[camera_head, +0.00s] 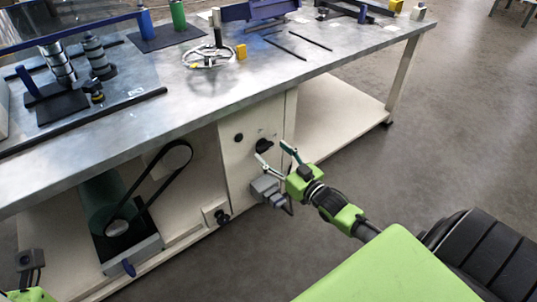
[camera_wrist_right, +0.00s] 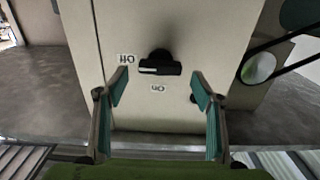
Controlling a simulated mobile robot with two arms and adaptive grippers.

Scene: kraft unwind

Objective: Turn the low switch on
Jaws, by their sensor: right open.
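A black rotary switch (camera_head: 264,146) is on the pale cabinet panel under the workbench. In the right wrist view the switch (camera_wrist_right: 160,67) has its bar lying horizontal, a white mark at its left end, near an upside-down OFF label (camera_wrist_right: 127,58). An ON label (camera_wrist_right: 158,88) sits below the bar there. My right gripper (camera_head: 271,152) is open and empty in front of the switch; its two fingers (camera_wrist_right: 160,92) are spread to either side of it, apart from it. My left gripper (camera_head: 30,268) shows only partly at the lower left corner.
The metal workbench top (camera_head: 225,90) overhangs the panel. A handwheel (camera_head: 208,56) is on it. Another black knob (camera_head: 222,216) sits low to the left, beside a belt drive (camera_head: 150,190). Grey floor (camera_head: 340,150) is clear to the right.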

